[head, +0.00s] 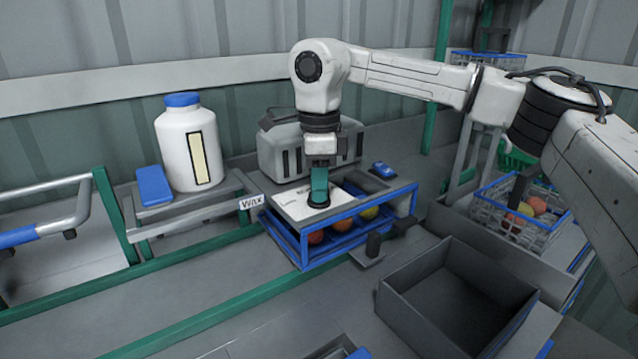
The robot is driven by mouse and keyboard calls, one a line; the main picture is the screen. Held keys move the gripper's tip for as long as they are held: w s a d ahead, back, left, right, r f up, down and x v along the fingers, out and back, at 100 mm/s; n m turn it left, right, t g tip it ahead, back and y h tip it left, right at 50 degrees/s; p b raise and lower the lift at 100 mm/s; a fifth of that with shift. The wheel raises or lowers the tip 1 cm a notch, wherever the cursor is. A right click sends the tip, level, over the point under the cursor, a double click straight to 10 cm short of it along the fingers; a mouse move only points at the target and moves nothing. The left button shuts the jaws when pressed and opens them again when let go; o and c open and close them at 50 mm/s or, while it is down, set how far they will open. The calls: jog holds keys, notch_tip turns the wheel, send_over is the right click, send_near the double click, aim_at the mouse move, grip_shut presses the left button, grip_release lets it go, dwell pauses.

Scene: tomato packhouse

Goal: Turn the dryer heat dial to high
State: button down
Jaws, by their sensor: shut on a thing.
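The heat dial (318,204) is a small dark round knob on a white panel (290,207), on top of a blue-framed dryer (303,250). My gripper (319,190) points straight down from above, with its green fingers shut on the dial. The fingers cover most of the dial, so its pointer is hidden. Small dark lettering on the panel is too small to read, so I cannot tell the dial's setting.
Several red and yellow fruits (342,222) sit inside the dryer's frame. A grey box (285,150) stands behind it. A white jar (188,145) and a Wax sign (251,202) are left. An empty grey bin (412,314) is front right; a wire basket (490,208) holds fruit farther right.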

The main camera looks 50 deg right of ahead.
dwell(0.4)
jog(key=m+p, duration=0.1)
jog(key=m, duration=0.4)
jog(key=shift+r+m, duration=0.1)
jog(key=shift+m, duration=0.3)
jog(key=m, duration=1.2)
jog(key=shift+m, duration=0.3)
jog(key=m, duration=0.5)
jog(key=shift+b, duration=0.35)
jog(key=shift+m, duration=0.4)
jog(key=c, duration=1.1)
grip_release()
